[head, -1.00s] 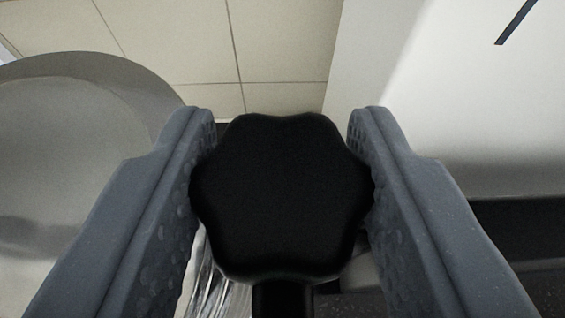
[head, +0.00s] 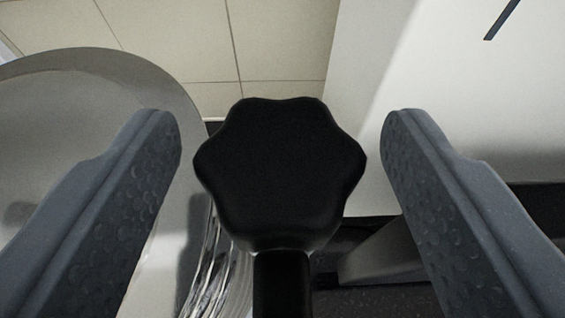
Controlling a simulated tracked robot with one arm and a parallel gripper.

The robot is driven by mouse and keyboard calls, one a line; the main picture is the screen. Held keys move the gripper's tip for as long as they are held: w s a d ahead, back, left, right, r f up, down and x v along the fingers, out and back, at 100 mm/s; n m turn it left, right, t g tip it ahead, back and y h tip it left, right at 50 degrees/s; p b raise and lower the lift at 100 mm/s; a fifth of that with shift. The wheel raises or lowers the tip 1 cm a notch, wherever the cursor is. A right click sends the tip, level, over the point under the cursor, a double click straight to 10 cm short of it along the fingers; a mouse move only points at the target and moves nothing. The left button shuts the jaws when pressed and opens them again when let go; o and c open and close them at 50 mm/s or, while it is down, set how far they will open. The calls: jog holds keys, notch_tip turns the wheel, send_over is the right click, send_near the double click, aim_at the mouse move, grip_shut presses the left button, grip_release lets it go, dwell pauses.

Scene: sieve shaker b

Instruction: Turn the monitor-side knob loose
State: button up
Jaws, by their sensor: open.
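The black lobed knob (head: 280,170) is in the middle of the head view, on top of a dark stem (head: 282,284). My gripper (head: 278,135) is open, with one grey textured finger on each side of the knob. There is a visible gap between the knob and each finger, and neither finger touches it. Whether this is the monitor-side knob cannot be told from this view, as no monitor is seen.
A round metal sieve part (head: 95,75) stands close on the left, partly behind the left finger. A pale panel (head: 440,90) with a dark slot is on the right. Shiny ribbed metal (head: 222,275) lies below the knob. Tiles (head: 280,40) show behind.

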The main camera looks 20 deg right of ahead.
jog(key=b+v, duration=0.1)
jog(key=v, duration=1.1)
jog(key=shift+s+b, duration=0.3)
jog(key=shift+s, duration=0.1)
jog(key=s+a+r+n+t+y+b, duration=0.1)
jog(key=s+a+r, duration=0.3)
jog(key=a, duration=0.4)
jog(key=s+a+r+n+t+y+b, duration=0.1)
jog(key=s+a+r+n+y+b, duration=0.1)
jog(key=a, duration=0.6)
jog(key=s+r+y+b, duration=0.1)
jog(key=s+r+b, duration=0.1)
jog(key=s, duration=0.1)
jog(key=shift+s+t, duration=0.3)
jog(key=shift+s, duration=0.1)
jog(key=shift+d, duration=0.1)
